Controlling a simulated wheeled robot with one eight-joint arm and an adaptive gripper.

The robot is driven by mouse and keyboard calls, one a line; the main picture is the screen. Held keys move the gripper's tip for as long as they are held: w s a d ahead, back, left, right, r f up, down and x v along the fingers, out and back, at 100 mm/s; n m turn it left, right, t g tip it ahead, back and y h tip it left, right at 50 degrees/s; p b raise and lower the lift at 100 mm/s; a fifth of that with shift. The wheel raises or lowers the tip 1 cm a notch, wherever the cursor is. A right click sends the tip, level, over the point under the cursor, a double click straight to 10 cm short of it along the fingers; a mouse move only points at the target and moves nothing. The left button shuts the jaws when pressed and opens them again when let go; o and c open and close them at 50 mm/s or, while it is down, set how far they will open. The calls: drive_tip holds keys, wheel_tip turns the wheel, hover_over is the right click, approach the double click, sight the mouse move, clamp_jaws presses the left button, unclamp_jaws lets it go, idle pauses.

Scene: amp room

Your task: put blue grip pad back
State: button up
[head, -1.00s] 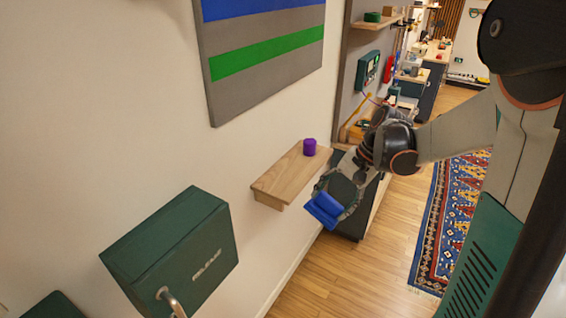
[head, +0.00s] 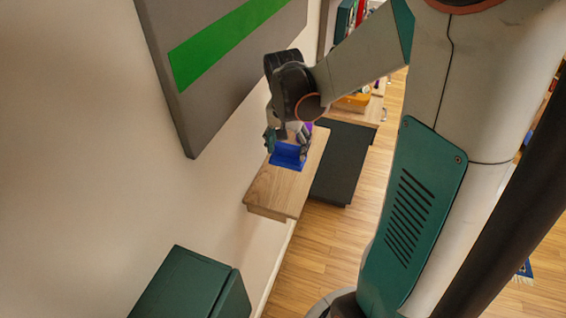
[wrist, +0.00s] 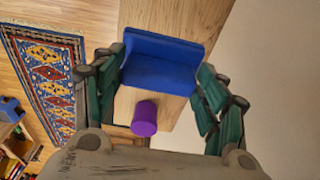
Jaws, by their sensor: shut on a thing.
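The blue grip pad (head: 288,156) is in my gripper (head: 287,143), over the wooden wall shelf (head: 273,190). The head view does not clearly show whether the pad touches the shelf. In the wrist view the pad (wrist: 160,62) sits between the two green-padded fingers of my gripper (wrist: 161,80), which are shut on it at its left and right sides. A purple cylinder (wrist: 145,118) stands on the shelf (wrist: 165,14) close to the pad. In the head view the cylinder is mostly hidden behind my gripper.
A dark green box (head: 190,285) is on the wall at the lower left. A grey panel with a green stripe (head: 225,45) hangs above the shelf. A dark cabinet (head: 342,160) stands beyond the shelf. A patterned rug (wrist: 48,85) lies on the wood floor.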

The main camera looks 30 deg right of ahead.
sight(287, 158)
wheel_tip(287, 158, down, 7)
drive_tip(key=shift+r+b, duration=0.15)
drive_tip(key=shift+b, duration=0.3)
drive_tip(key=o, duration=0.9)
drive_tip(key=shift+o, duration=0.2)
drive_tip(key=shift+r, duration=0.15)
drive_tip(key=r, duration=0.4)
drive_tip(key=r+p, duration=0.1)
drive_tip(key=r, duration=0.2)
drive_tip(key=s+a+r+p, duration=0.1)
drive_tip(key=r, duration=0.3)
drive_tip(key=shift+r, duration=0.35)
